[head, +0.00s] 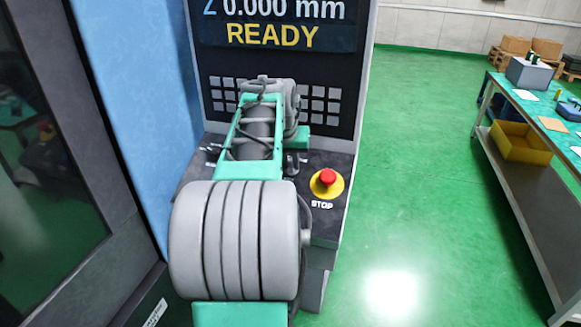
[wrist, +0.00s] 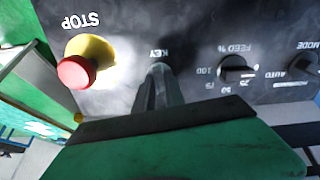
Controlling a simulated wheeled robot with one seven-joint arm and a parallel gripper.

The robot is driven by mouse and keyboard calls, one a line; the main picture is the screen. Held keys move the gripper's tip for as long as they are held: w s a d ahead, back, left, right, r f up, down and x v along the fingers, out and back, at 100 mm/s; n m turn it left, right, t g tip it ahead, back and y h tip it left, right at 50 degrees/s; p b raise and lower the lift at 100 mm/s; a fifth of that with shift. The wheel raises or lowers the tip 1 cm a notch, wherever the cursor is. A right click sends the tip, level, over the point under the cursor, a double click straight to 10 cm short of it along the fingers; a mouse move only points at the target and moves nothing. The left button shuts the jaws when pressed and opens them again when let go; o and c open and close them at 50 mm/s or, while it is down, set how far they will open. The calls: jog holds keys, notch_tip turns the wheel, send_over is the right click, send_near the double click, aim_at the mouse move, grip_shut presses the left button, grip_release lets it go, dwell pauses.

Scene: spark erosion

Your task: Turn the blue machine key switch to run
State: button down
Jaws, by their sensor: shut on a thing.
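The blue machine (head: 135,85) stands at the left in the head view, with its dark control panel in front of me. In the wrist view, which is upside down, the KEY label (wrist: 160,54) shows just beyond my fingertips. My gripper (wrist: 159,75) is at the panel, its grey fingers shut on the key at that label. The fingers hide the key almost wholly, so I cannot tell its turn position. In the head view my own arm covers the key and the gripper's tips.
A red STOP button on a yellow base (head: 327,181) sits right of my arm; it is close beside the fingers in the wrist view (wrist: 84,62). A feed dial (wrist: 236,68) and a mode dial (wrist: 306,62) are on the other side. A workbench (head: 520,110) stands far right.

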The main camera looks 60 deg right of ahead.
jog(key=m+b, duration=0.1)
jog(key=m, duration=0.1)
jog(key=m+b, duration=0.2)
jog(key=shift+f+m, duration=0.2)
jog(key=shift+m, duration=0.1)
jog(key=shift+s+r+m+b, duration=0.15)
jog(key=shift+m+b, duration=0.8)
jog(key=shift+m, duration=0.55)
jog(key=c, duration=1.4)
grip_release()
jog(key=v, duration=0.7)
jog(key=shift+r+p, duration=0.4)
jog(key=shift+p, duration=0.05)
jog(key=shift+a, duration=0.1)
